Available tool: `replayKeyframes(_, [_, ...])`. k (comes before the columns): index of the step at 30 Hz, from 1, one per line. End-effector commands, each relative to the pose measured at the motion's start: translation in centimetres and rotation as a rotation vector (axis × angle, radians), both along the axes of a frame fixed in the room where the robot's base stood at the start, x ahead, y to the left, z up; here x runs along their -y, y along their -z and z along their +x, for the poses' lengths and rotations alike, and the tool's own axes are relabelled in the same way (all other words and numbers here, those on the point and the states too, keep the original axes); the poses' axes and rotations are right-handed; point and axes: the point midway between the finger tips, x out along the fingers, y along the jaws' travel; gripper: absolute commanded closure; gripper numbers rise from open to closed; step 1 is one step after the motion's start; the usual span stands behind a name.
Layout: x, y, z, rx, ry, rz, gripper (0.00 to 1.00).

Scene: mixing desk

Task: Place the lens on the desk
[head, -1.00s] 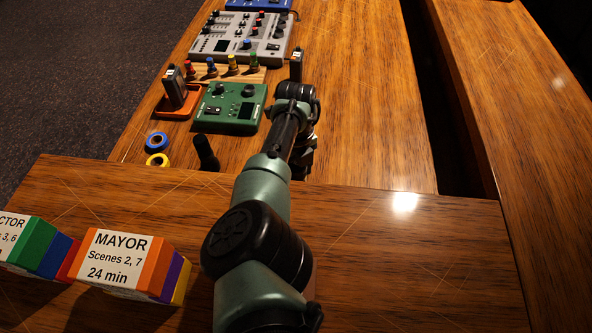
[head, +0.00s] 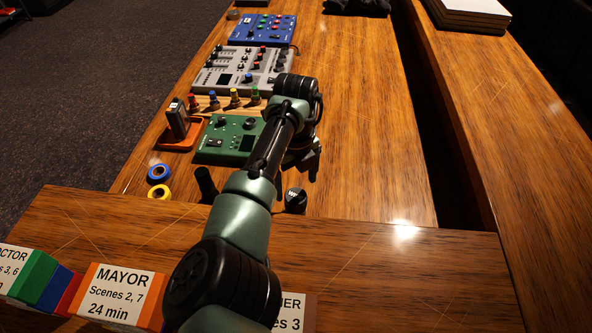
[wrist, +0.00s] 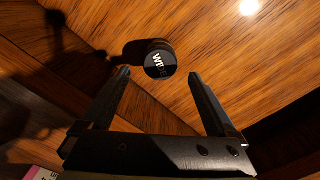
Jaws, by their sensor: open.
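The lens (head: 295,200) is a short black cylinder with white lettering on its top. It stands upright on the wooden desk (head: 365,130), just beyond the raised near ledge, and shows close up in the wrist view (wrist: 160,62). My gripper (head: 314,172) is open and empty, above the desk, behind and slightly right of the lens in the head view. In the wrist view the lens lies just past the two fingertips (wrist: 158,74), about centred between them. No finger visibly touches it.
A green device (head: 232,138), a grey mixer (head: 240,68) and an orange tray (head: 180,138) stand further back. A dark cylinder (head: 207,184) and tape rolls (head: 159,173) are left of the lens. Labelled blocks (head: 120,290) line the near ledge. The desk's right side is clear.

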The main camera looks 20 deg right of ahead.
Motion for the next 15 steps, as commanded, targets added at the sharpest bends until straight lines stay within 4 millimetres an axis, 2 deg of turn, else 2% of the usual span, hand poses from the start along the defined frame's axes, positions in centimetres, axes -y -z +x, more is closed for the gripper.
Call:
replayKeyframes(3, [0.0,-1.8,0.0,0.001,0.0,-0.001,0.06])
replayKeyframes(6, [0.0,-2.8,0.0,0.001,0.0,0.0,0.06])
replayKeyframes(15, [0.0,-3.4,0.0,0.0,0.0,0.0,0.06])
